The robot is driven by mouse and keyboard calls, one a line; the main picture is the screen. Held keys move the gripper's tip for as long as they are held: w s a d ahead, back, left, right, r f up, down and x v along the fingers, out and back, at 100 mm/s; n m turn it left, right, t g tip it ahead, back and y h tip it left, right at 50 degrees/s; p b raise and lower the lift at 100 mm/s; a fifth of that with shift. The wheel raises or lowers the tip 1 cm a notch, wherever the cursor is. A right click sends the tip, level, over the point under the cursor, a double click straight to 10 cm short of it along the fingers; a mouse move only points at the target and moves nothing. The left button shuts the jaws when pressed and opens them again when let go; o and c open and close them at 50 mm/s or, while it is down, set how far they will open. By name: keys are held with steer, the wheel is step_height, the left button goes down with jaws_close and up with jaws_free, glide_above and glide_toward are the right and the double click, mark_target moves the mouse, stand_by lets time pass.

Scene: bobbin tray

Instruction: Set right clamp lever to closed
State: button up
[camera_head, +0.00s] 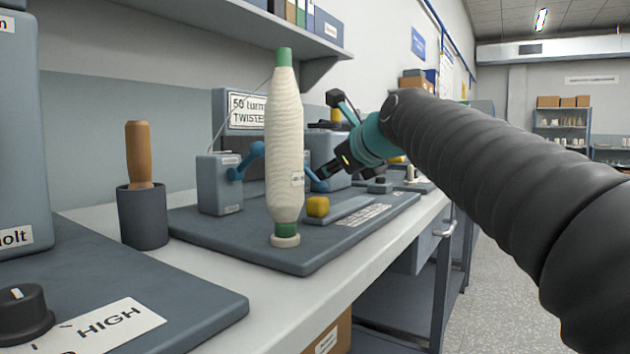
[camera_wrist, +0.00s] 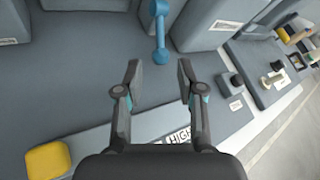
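The right clamp lever (camera_wrist: 160,33) is a blue bar with rounded ends, at the top middle of the wrist view. It lies ahead of my gripper (camera_wrist: 158,74), roughly in line with the gap between the fingers. The fingers are apart with nothing between them, and I cannot tell whether either touches the lever. In the head view the lever (camera_head: 318,183) shows only in part, behind the wound bobbin and near my gripper (camera_head: 325,175). A second blue lever (camera_head: 248,161) sits on the left grey block (camera_head: 220,184) and slants up to the right.
A tall white wound bobbin (camera_head: 284,140) with green ends stands in front of the levers. A yellow block (camera_head: 318,206) is on the grey base plate (camera_head: 270,258). A dark cup (camera_head: 143,218) with a wooden handle stands left. Small knobs (camera_wrist: 277,66) lie right in the wrist view.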

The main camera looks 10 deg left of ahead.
mark_target(315, 178)
steer(key=x, duration=1)
steer(key=shift+w+a, duration=0.1)
steer(key=shift+w, duration=0.1)
steer(key=shift+f, duration=0.1)
jaws_close()
